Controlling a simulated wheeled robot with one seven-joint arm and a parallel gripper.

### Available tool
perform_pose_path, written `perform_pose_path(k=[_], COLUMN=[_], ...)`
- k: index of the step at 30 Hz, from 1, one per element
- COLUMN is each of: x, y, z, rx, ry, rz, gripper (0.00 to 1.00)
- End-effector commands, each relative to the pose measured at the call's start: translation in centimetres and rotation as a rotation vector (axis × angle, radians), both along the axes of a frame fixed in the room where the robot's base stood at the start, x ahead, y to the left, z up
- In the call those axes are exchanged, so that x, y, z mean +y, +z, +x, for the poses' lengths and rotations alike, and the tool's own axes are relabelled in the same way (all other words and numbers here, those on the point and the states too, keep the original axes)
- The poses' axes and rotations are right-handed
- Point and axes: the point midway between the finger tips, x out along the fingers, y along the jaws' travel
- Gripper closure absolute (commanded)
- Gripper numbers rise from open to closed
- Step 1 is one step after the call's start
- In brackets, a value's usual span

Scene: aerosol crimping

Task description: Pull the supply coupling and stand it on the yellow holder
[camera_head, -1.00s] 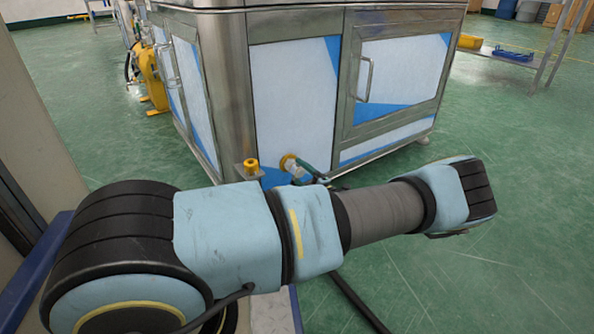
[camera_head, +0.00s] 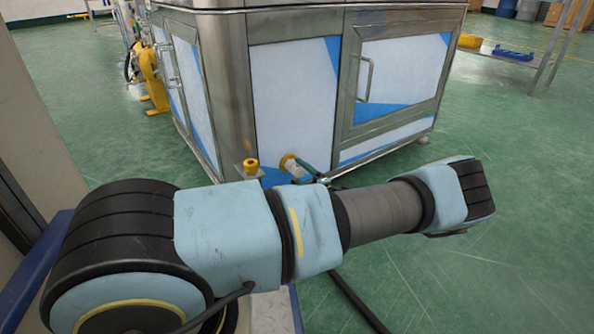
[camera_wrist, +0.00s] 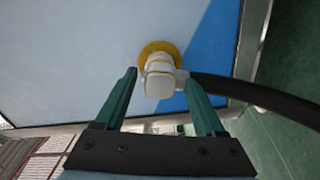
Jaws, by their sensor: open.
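The supply coupling (camera_wrist: 160,82) is a pale, whitish fitting seated against a yellow ring (camera_wrist: 158,48) on the cabinet panel. A black hose (camera_wrist: 260,97) leaves it to the right in the wrist view. My gripper (camera_wrist: 160,82) is open, with one green finger on each side of the coupling. I cannot tell whether the fingers touch it. In the head view the coupling (camera_head: 294,166) shows low on the cabinet, partly hidden behind my arm. The yellow holder (camera_head: 251,167) stands on a small metal bracket just left of it.
The steel cabinet (camera_head: 293,90) with white and blue panels stands in front of my arm. The hose (camera_head: 357,303) runs down to the green floor (camera_head: 500,230). A shelf (camera_head: 545,72) stands at the far right.

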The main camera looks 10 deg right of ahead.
Motion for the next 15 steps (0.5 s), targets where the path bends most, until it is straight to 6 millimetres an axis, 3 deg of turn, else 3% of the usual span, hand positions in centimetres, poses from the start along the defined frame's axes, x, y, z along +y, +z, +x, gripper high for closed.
perform_pose_path(k=[14, 15], x=[0.0, 0.0], y=[0.0, 0.0], z=[0.01, 0.0], rx=[0.0, 0.0], ry=[0.0, 0.0], rz=[0.0, 0.0], gripper=[0.29, 0.32])
